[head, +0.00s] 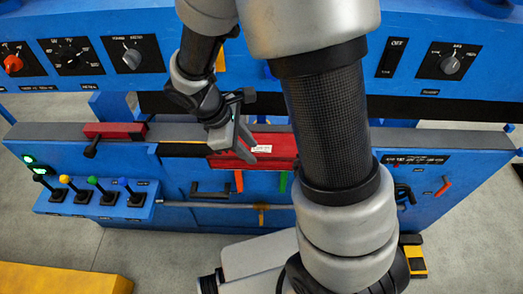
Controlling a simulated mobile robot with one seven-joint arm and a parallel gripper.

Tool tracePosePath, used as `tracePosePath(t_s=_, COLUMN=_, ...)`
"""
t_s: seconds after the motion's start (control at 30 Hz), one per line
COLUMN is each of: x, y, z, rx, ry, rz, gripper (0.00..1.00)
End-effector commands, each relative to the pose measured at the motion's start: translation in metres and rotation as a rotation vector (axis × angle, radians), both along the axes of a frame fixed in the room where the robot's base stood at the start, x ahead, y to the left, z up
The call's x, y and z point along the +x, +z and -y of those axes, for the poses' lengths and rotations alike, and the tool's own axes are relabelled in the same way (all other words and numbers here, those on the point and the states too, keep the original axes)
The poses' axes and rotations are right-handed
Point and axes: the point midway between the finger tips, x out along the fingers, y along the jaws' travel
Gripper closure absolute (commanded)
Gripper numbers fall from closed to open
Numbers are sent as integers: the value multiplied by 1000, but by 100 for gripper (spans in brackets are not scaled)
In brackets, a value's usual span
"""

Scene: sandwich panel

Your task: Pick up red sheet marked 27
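A red panel (279,144) with a small white label sits at the middle of the blue machine's ledge; the print on the label is too small to read. My gripper (251,148) is over the left part of this red panel, with its two fingers spread apart and nothing visible between them. I cannot tell whether the fingers touch the panel. My arm hides the area to the right of the panel.
A red block (115,130) with a dark handle is on the ledge at left. Several coloured-knob levers (86,193) stand below it. Dark handles (210,190) and a horizontal bar (180,204) project from the front. A dial panel (70,55) runs along the back.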

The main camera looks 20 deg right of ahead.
Motion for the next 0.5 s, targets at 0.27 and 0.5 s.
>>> tracePosePath(t_s=0.27, x=1, y=-26, z=12, rx=0, ry=-2, rz=0, gripper=70)
tracePosePath(t_s=0.5, x=-1, y=-57, z=24, rx=-1, ry=-2, rz=-3, gripper=70)
